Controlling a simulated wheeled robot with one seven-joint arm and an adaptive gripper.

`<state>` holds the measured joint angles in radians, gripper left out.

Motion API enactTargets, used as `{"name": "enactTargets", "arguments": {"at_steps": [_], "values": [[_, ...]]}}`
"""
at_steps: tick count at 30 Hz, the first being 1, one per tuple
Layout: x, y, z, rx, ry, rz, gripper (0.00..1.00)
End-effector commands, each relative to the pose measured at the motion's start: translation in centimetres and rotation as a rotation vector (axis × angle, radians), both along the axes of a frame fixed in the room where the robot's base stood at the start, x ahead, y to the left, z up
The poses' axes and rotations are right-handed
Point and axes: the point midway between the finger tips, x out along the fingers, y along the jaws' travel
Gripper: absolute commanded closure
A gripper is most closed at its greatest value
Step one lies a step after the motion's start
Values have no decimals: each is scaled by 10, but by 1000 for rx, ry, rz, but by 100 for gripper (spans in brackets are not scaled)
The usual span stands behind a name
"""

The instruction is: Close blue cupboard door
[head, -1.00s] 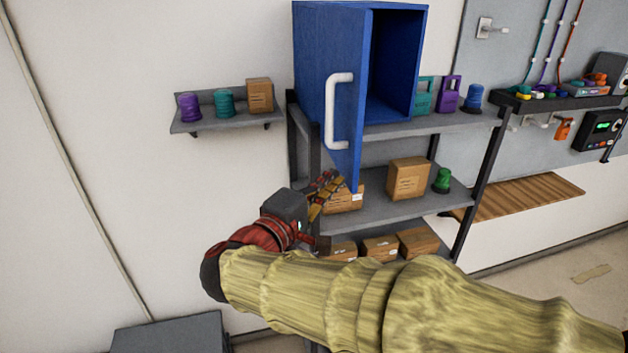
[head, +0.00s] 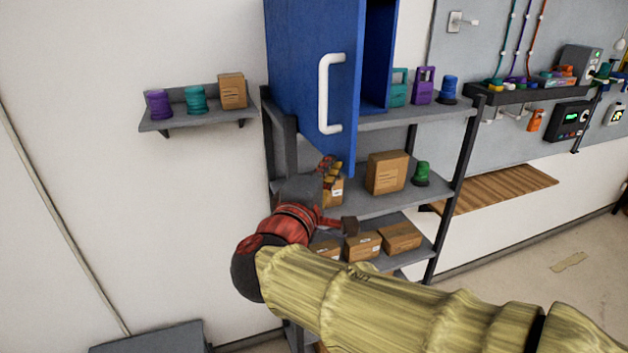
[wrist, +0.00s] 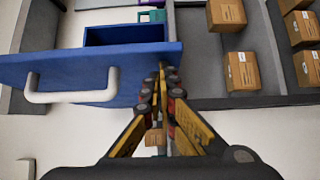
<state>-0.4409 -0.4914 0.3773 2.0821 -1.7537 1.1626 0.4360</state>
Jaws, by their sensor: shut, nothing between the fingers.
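The blue cupboard (head: 378,70) stands on the top shelf of a rack. Its blue door (head: 343,75) is partly open, with a dark gap to its right. A white handle (head: 330,95) is on the door's outer face and also shows in the wrist view (wrist: 72,88). My gripper (head: 328,166) is at the door's lower edge. In the wrist view its closed fingertips (wrist: 162,72) are beside the door's end, clear of the handle. They look touching or very close; contact is hard to tell. No object is between the fingers.
Cardboard boxes (head: 386,172) and a green item (head: 421,173) sit on the rack's middle shelf, close to my gripper. More boxes (head: 400,236) are below. A small wall shelf (head: 190,119) is at left. Open floor lies at right.

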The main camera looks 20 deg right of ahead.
Motion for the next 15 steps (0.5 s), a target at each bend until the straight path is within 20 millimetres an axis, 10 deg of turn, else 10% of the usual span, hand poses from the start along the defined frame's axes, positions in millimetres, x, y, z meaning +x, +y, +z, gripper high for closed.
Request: {"name": "enactTargets", "arguments": {"at_steps": [15], "values": [[4,-76,-5,-1,-2,124,100]]}}
